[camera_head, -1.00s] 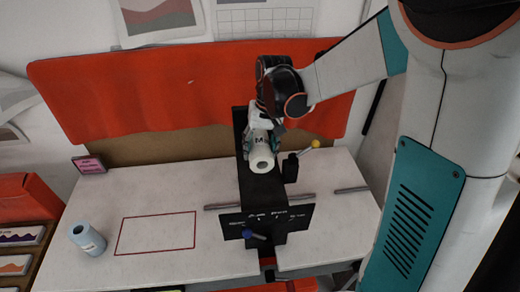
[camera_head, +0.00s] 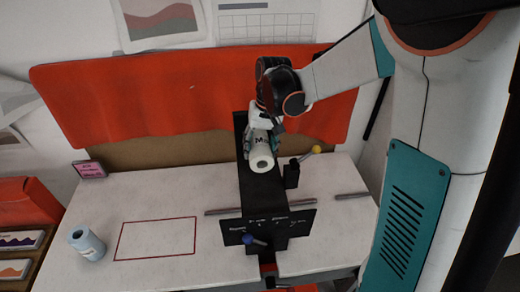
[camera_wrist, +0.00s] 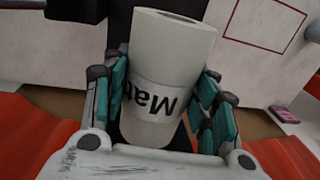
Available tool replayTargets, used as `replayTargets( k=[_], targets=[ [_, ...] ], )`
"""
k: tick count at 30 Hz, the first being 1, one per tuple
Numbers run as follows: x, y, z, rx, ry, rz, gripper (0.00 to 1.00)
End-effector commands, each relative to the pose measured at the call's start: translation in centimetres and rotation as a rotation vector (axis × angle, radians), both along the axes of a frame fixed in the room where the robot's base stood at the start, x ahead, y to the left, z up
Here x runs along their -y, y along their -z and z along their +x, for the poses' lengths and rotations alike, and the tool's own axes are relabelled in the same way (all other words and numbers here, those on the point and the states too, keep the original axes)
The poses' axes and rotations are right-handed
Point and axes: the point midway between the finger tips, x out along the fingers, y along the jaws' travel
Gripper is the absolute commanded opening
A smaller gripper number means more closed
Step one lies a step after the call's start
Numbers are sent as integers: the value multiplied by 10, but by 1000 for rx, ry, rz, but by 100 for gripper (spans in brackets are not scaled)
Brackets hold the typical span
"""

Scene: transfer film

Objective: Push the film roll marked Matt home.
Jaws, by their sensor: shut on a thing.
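The white film roll marked Matt (camera_head: 262,160) lies along the top of the black machine (camera_head: 263,195), its open end towards the front. In the wrist view the roll (camera_wrist: 165,75) shows its dark "Mat" lettering upside down. My gripper (camera_head: 262,145) is at the rear part of the roll. In the wrist view the teal-padded fingers of my gripper (camera_wrist: 163,100) are shut on the roll, one on each side. Whether the roll touches the machine below it cannot be told.
A light blue roll (camera_head: 87,243) stands on the table at left, beside a red-outlined rectangle (camera_head: 155,238). The machine has a yellow-knobbed lever (camera_head: 316,149) at right and a blue knob (camera_head: 248,239) in front. A pink sign (camera_head: 90,169) stands at the back left.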

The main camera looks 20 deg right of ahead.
Motion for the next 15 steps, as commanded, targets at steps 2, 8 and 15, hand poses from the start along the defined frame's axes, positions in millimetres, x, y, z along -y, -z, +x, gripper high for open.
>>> replayTargets(
  k=[2, 8, 15],
  targets=[
    [0, 0, 2, 0, 0, 0, 13],
    [1, 0, 6, 0, 0, 0, 13],
    [2, 0, 11, 0, 0, 0, 13]
  ],
)
